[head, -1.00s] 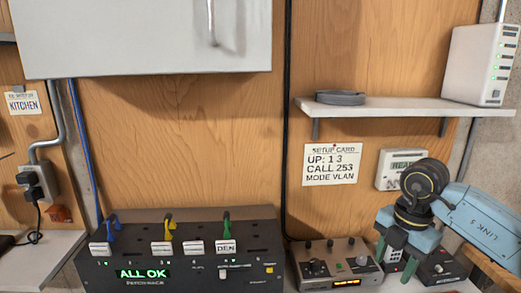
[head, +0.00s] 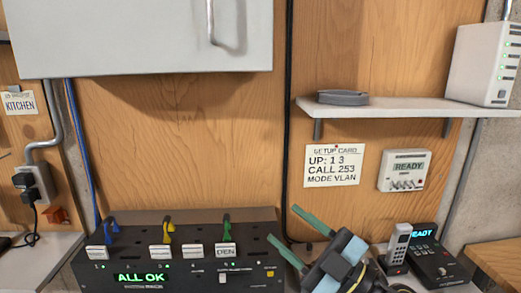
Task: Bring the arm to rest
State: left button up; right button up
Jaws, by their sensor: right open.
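My right gripper (head: 300,238) is low in the head view, right of the patch rack. Its two green fingers are spread apart with nothing between them. Its wrist covers most of the small control box that stands there. The patch rack (head: 250,255) shows "ALL OK" on its green display, with blue, yellow and green plugs along its top. My left gripper is out of view.
A handset (head: 398,245) stands beside a black base (head: 437,262) reading "READY". A setup card (head: 334,166) hangs on the wood panel. A shelf (head: 420,107) holds a white router (head: 482,65) and a grey coil (head: 343,97).

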jog(key=s+d+f+m+t+h, duration=0.1)
jog(key=s+d+f+m+h, duration=0.1)
jog(key=d+f+m+h, duration=0.7)
jog(key=s+d+f+m+h, duration=0.2)
jog(key=d+f+m+h, duration=0.5)
jog(key=f+m+h, duration=0.25)
jog(key=s+f+g, duration=0.5)
jog(key=s+f, duration=0.1)
jog(key=s, duration=0.3)
jog(key=s+f+g, duration=0.5)
jog(key=s+f, duration=0.1)
jog(key=s, duration=0.4)
notch_tip(320, 180, down, 29)
jog(key=s+g+b, duration=0.2)
jog(key=b, duration=0.2)
pick_arm(q)
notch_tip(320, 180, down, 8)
jog(key=b, duration=0.3)
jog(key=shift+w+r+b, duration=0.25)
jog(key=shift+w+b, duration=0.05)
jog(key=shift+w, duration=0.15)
pick_arm(e)
jog(key=s+d+f+n+g, duration=0.1)
jog(key=s+d+f, duration=0.2)
jog(key=s+f, duration=1.3)
jog(key=shift+s+f, duration=0.25)
jog(key=shift+f, duration=0.7)
jog(key=shift+d, duration=0.1)
